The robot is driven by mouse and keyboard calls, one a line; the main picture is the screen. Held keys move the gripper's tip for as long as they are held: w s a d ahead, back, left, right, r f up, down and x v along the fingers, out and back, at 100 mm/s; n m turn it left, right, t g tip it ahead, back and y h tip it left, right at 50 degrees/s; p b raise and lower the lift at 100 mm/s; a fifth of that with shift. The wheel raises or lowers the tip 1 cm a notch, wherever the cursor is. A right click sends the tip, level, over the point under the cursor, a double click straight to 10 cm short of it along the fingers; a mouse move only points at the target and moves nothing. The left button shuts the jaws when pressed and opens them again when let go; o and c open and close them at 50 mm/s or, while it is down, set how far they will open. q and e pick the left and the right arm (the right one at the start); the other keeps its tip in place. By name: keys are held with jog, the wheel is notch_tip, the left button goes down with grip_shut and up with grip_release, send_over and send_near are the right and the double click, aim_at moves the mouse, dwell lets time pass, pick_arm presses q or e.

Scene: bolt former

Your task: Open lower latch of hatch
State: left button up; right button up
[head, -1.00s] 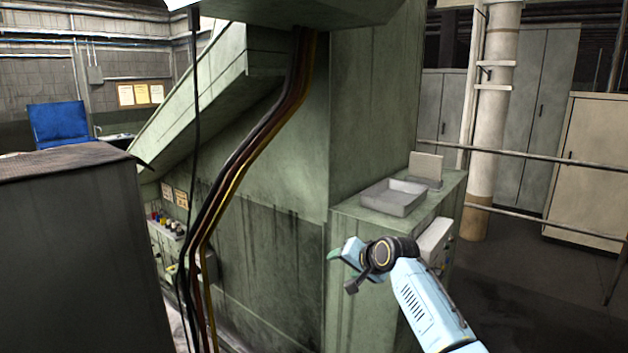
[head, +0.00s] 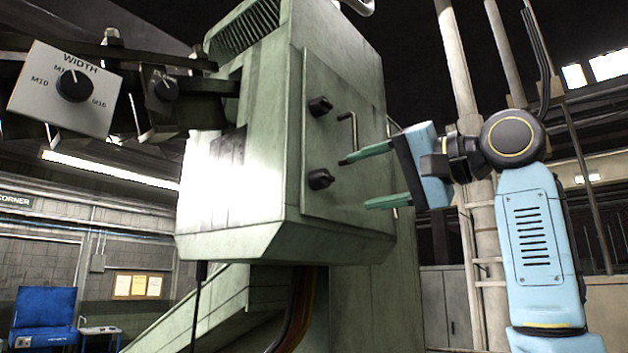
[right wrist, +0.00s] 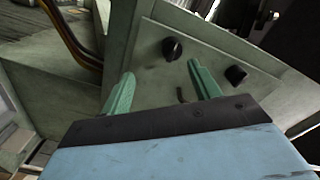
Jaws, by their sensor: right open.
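The hatch (head: 343,185) is a flat greenish panel on the side of the green machine head, lying flush. Its lower latch (head: 320,179) is a black knob near the lower left corner; the upper latch (head: 319,106) is a like knob above it. My left gripper is not in view.
A control box with a WIDTH dial (head: 74,86) juts out at the left. A pale column (head: 462,75) stands behind my right arm. Dark cables (head: 297,310) hang beneath the machine head.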

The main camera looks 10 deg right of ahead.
aim_at(330, 177)
jog(key=w+a+p, duration=0.1)
jog(key=a, duration=0.1)
jog(key=w+a+r+p, duration=0.1)
jog(key=w, duration=0.1)
jog(key=w+a+r+p, duration=0.1)
jog(key=w+a+p, duration=0.1)
jog(key=shift+w+a, duration=0.1)
jog(key=shift+a, duration=0.2)
jog(key=shift+d+f+n, duration=0.1)
jog(key=shift+f+n, duration=0.1)
jog(key=shift+n, duration=0.8)
jog(key=n, duration=0.4)
jog(key=shift+s+d, duration=0.2)
jog(key=n, duration=0.3)
jog(key=shift+a+n, duration=0.15)
jog(key=shift+n, duration=0.95)
